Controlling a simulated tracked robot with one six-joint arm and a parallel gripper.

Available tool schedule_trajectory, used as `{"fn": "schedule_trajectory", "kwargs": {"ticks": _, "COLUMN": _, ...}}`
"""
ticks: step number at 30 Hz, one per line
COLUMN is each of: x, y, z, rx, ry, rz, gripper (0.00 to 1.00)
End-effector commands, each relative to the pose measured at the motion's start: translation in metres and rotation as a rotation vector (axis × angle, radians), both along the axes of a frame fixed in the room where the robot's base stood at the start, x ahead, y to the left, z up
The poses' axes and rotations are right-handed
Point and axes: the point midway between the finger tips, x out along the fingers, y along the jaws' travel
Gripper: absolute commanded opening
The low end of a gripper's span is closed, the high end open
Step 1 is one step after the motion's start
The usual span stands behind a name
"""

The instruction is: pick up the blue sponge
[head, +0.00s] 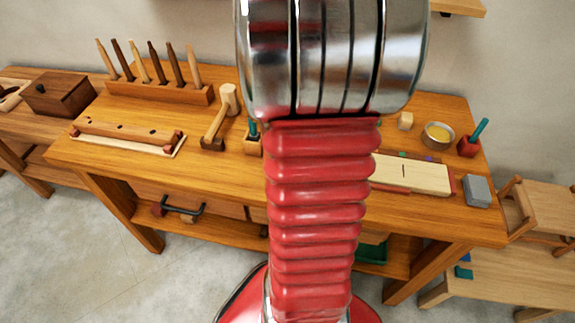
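I cannot clearly single out a blue sponge. A small teal-blue piece (464,272) lies at the left end of the low bench on the right; it is too small to tell whether it is a sponge. A grey block (478,190) with a faint bluish tint sits at the right end of the workbench. My gripper is not in view; only my red ribbed arm and its metal upper part show, covering the middle of the workbench.
The wooden workbench (230,178) carries a peg rack (160,92), a mallet (221,118), a pale board (412,174), a metal bowl (438,136) and a red pot (468,147) with a teal handle. The low bench (510,275) stands at right. Grey floor (60,265) is clear at front left.

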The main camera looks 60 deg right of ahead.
Motion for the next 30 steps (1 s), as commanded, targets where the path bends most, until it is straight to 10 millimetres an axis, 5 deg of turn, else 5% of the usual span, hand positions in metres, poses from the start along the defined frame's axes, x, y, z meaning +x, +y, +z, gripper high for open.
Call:
{"fn": "schedule_trajectory", "kwargs": {"ticks": 19, "x": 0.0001, "y": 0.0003, "z": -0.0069, "rx": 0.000, "ry": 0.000, "rz": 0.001, "gripper": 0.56}}
{"fn": "schedule_trajectory", "kwargs": {"ticks": 30, "x": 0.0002, "y": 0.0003, "z": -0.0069, "rx": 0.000, "ry": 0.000, "rz": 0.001, "gripper": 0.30}}
